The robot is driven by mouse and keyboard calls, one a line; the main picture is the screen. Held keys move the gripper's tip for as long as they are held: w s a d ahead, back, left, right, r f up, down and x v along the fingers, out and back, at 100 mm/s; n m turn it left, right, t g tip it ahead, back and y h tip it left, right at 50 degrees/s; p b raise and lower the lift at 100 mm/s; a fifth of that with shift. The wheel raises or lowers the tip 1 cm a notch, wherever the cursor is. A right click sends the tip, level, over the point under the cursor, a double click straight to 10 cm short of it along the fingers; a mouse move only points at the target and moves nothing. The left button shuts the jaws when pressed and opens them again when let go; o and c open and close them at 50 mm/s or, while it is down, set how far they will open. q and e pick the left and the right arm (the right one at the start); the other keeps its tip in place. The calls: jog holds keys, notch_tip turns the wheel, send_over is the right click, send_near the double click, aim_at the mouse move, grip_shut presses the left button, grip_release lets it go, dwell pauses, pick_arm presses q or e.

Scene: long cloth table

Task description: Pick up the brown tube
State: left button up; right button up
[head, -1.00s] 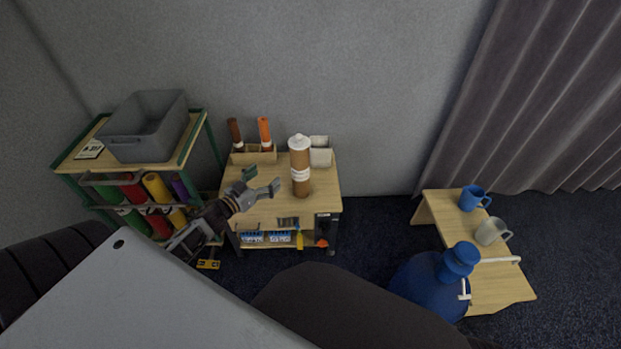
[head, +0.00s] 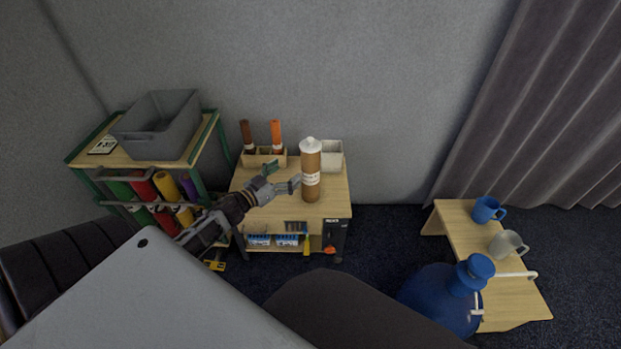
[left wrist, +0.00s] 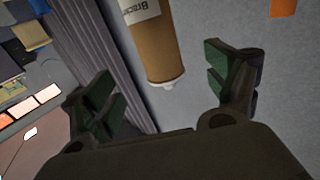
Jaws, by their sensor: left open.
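The brown tube (head: 311,186), a cartridge with a white cap and a white label, stands upright on the small wooden workbench in the head view. My left gripper (head: 286,173) is open just left of it, with its fingers pointing towards it. In the left wrist view the tube (left wrist: 158,45) is ahead, between the open fingers (left wrist: 168,85) in the picture, with nothing gripped. My right gripper is not in view.
Behind the tube stand a wooden holder (head: 251,160) with a dark brown and an orange tube, and a white box (head: 331,157). A green-framed rack (head: 205,140) with a grey crate (head: 158,128) is at left. A low table with mugs (head: 488,209) is at right.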

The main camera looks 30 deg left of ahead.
aim_at(303, 161)
pick_arm(q)
jog(key=shift+w+d+b, duration=0.25)
jog(key=shift+w+b, duration=0.1)
jog(key=shift+w, duration=0.95)
jog(key=shift+w+d+b, duration=0.25)
jog(key=shift+w+b, duration=0.1)
jog(key=shift+w, duration=0.95)
jog(key=shift+w+d, duration=0.15)
jog(key=shift+w, duration=0.6)
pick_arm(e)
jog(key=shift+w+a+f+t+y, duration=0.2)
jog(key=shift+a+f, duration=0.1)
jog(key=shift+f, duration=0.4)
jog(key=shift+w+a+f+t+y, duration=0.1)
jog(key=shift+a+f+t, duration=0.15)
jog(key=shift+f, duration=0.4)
